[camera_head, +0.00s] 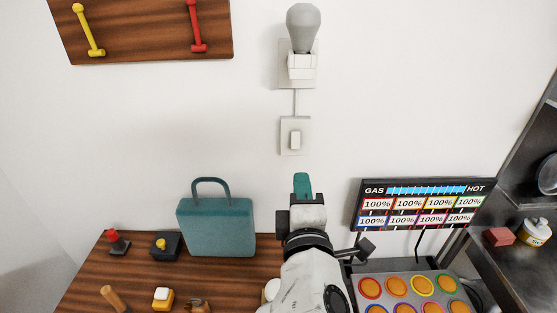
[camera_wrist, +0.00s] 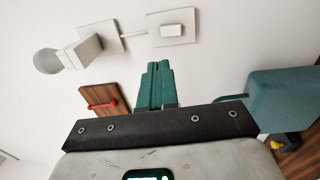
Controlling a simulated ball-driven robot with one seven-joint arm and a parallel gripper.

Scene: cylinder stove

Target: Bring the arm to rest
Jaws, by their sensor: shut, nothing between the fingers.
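My gripper (camera_head: 302,185) is raised in front of the white wall, right of the teal case and below the light switch in the head view. Its green fingers are together and hold nothing. In the wrist view the gripper (camera_wrist: 156,85) shows the same closed green fingers, pointing up toward the wall, with no object between them.
A teal case (camera_head: 216,227) stands on the wooden table (camera_head: 85,290) with several small objects. A light switch (camera_head: 295,138) and a grey bulb (camera_head: 303,28) are on the wall. A gas panel (camera_head: 425,205) stands behind the stove (camera_head: 440,275) at right.

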